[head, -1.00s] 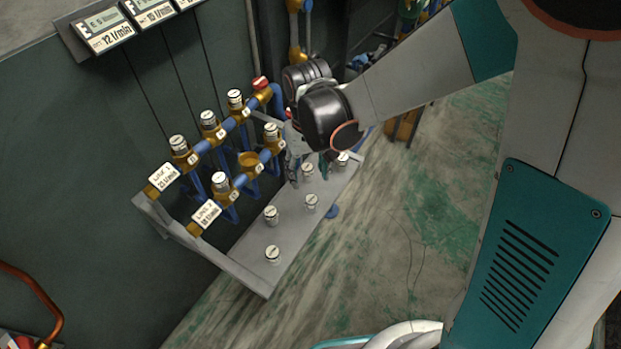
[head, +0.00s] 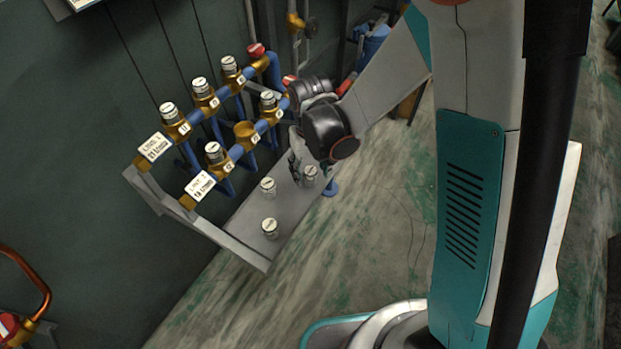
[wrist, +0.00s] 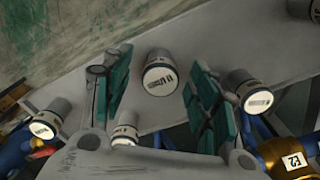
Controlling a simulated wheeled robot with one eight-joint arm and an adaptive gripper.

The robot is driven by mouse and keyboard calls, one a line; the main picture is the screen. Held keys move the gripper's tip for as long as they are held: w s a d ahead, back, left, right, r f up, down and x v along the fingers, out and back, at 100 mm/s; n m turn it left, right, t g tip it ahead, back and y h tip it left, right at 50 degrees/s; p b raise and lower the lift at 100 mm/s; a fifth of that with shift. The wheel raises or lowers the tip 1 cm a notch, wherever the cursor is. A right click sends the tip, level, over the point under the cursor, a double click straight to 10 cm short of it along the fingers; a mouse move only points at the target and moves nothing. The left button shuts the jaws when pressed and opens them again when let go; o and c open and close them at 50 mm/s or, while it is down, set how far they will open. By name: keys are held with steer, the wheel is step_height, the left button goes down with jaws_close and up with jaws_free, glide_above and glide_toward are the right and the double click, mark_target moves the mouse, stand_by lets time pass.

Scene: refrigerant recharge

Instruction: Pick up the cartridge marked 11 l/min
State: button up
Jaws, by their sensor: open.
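Several white-capped cartridges stand upright on the grey shelf (head: 243,222). In the wrist view, one cartridge (wrist: 160,74) stands in the gap between my fingers, toward their tips; its cap label appears to read 11 l/min. My gripper (wrist: 158,88) is open, with a teal-padded finger on either side of this cartridge and visible space beside it. In the head view my gripper (head: 302,172) is low over the shelf, next to a cartridge (head: 310,175); my wrist hides the shelf's far part.
Nearby cartridges stand right (wrist: 250,92), left (wrist: 45,120) and below (wrist: 123,130) in the wrist view. Two more (head: 268,187) (head: 270,229) stand nearer on the shelf. Blue pipes with brass sockets (head: 205,100) run along its wall side. The floor to the right is open.

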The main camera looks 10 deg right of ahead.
steer(key=shift+f, duration=0.5)
steer(key=c, duration=1.2)
steer(key=shift+r, duration=0.2)
